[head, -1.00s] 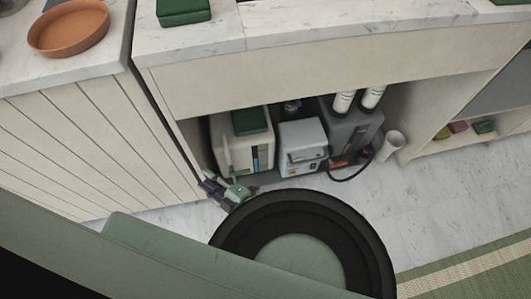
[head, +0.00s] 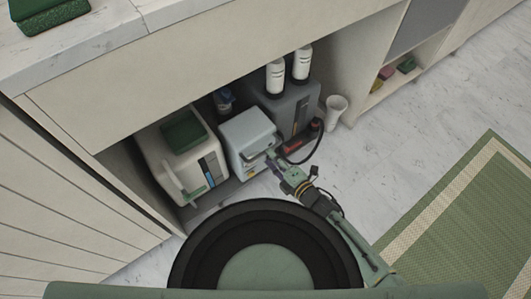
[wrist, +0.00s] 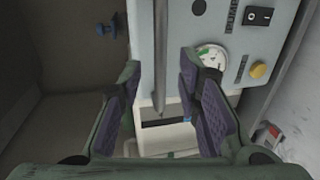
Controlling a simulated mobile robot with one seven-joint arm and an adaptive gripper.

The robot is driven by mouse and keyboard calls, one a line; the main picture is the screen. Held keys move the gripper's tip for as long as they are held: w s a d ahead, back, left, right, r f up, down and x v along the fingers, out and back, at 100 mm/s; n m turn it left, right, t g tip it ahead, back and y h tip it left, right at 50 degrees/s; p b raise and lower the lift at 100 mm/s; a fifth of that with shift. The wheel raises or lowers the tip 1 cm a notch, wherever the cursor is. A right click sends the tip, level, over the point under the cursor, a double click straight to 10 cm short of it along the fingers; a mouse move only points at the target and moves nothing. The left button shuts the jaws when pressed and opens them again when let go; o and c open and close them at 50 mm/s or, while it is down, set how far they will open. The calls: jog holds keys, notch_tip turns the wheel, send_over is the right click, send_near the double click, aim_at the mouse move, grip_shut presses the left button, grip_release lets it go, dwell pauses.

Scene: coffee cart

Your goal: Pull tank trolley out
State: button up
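Under the counter stand a white tank (head: 155,160) with a dark green block on top, a pale blue-grey pump box (head: 245,130) and a dark grey tank (head: 300,100). They seem to stand on a low grey base (head: 225,191), mostly hidden, which may be the trolley. My gripper (head: 272,155) is at the front of the pump box. In the wrist view my gripper (wrist: 160,70) is open. A grey bar (wrist: 159,60) runs between the fingers, before the pump panel (wrist: 225,35) with its switch, gauge and yellow button. I see no clear finger contact with the bar.
White bottles (head: 275,78) stand on the dark tank. A black hose (head: 312,150) curves beside it. A white cup (head: 335,108) stands to the right. The cabinet wall (head: 60,185) bounds the left. Marble floor (head: 400,130) and a green rug (head: 460,215) lie right.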

jog(key=b+x, duration=0.1)
jog(key=x, duration=0.3)
jog(key=shift+w+a+f, duration=0.1)
jog(key=shift+w+a, duration=0.15)
jog(key=shift+w, duration=0.05)
grip_shut()
dwell(0.6)
